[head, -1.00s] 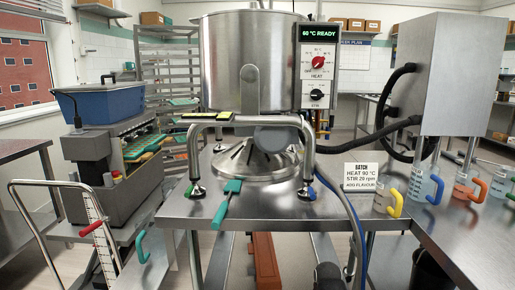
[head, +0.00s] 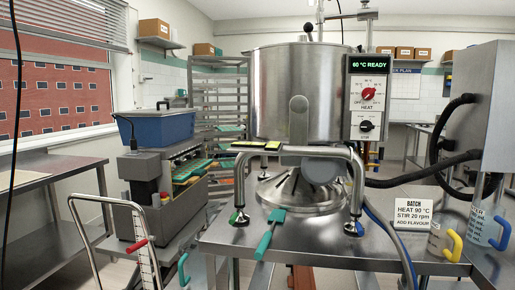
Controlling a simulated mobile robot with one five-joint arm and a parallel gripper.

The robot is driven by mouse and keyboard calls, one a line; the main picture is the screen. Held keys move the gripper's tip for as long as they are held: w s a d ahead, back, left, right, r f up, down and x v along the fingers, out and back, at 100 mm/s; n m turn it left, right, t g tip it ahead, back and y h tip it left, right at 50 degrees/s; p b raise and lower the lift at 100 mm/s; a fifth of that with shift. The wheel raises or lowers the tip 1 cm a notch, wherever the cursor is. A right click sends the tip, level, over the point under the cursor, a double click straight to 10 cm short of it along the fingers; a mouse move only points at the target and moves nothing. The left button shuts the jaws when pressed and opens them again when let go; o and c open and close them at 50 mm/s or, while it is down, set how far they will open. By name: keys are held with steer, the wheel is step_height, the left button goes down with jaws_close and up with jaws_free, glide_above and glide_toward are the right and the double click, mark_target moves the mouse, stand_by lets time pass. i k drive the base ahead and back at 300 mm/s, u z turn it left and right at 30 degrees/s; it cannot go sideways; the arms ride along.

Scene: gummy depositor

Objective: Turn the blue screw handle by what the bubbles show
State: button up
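A steel kettle (head: 297,95) stands on a frame with tubular legs (head: 300,151) on the steel bench. The blue screw handle (head: 359,229) is a small blue part at the foot of the frame's front right leg. Two yellow-green bubble levels (head: 258,144) lie on top of the frame at the left. Their bubbles are too small to read. My gripper is not in view.
A teal-handled tool (head: 268,233) lies over the bench's front edge. A batch card (head: 411,212) and jugs with coloured handles (head: 446,240) stand at the right. A blue cable (head: 397,245) hangs right of the blue handle. A trolley (head: 133,240) stands at the left.

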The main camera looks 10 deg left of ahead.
mark_target(358, 226)
steer(key=z, duration=0.5)
steer(key=k, duration=1.1)
steer(key=u, duration=1.15)
steer(key=i, duration=1)
steer(key=u, duration=0.05)
